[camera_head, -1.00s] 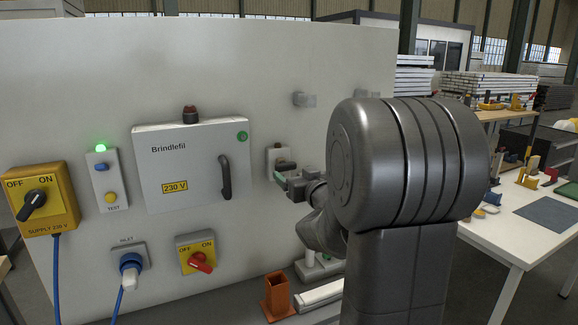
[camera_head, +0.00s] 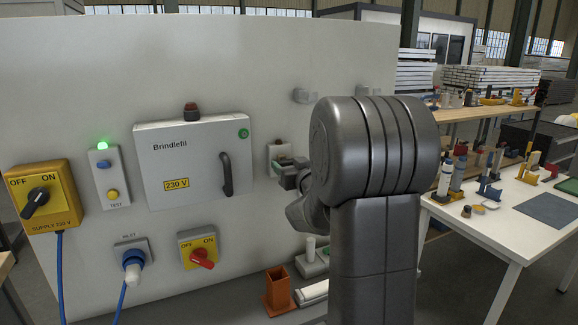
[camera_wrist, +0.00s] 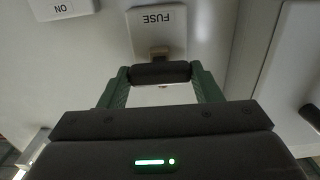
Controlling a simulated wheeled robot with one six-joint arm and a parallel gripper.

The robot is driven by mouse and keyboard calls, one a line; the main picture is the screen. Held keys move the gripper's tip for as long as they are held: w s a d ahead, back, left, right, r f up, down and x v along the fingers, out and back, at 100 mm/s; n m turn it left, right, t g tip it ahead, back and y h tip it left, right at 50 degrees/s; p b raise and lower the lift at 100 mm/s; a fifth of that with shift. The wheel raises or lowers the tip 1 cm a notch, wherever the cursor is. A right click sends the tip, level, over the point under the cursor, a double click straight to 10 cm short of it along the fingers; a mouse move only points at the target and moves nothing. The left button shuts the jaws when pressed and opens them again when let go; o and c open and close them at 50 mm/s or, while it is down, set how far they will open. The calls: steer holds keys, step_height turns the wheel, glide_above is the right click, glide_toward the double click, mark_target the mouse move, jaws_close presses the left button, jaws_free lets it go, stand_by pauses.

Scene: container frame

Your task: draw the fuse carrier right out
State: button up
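The fuse holder is a pale plate marked FUSE (camera_wrist: 157,20), upside down at the top of the wrist view. It also shows on the panel in the head view (camera_head: 272,160). The fuse carrier has a dark bar handle (camera_wrist: 161,73) with a brownish neck (camera_wrist: 160,52) reaching to the plate. My gripper (camera_wrist: 161,76) has its green fingers at both ends of the handle, seemingly touching it. In the head view my gripper (camera_head: 287,168) is in front of the holder and hides the handle. How deep the carrier sits is unclear.
The Brindlefil cabinet (camera_head: 192,165), with a dark handle (camera_head: 227,174), is just left of the holder. The red ON/OFF switch (camera_head: 201,258) is lower left. An orange open box (camera_head: 278,290) and a white-topped block stand on the ledge below. My arm covers the panel's right side.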

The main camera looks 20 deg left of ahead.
steer(key=shift+c, duration=1.1)
steer(key=shift+b+v, duration=0.6)
steer(key=shift+v, duration=0.25)
steer(key=shift+f, duration=0.15)
steer(key=o, duration=1.4)
steer(key=shift+s+d, duration=0.1)
steer(key=b+v, duration=0.2)
steer(key=v, duration=1.1)
steer(key=shift+s+d, duration=0.25)
steer(key=shift+s, duration=0.05)
steer(key=p+x, duration=0.2)
steer(key=x, duration=1.2)
steer(key=shift+w, duration=0.1)
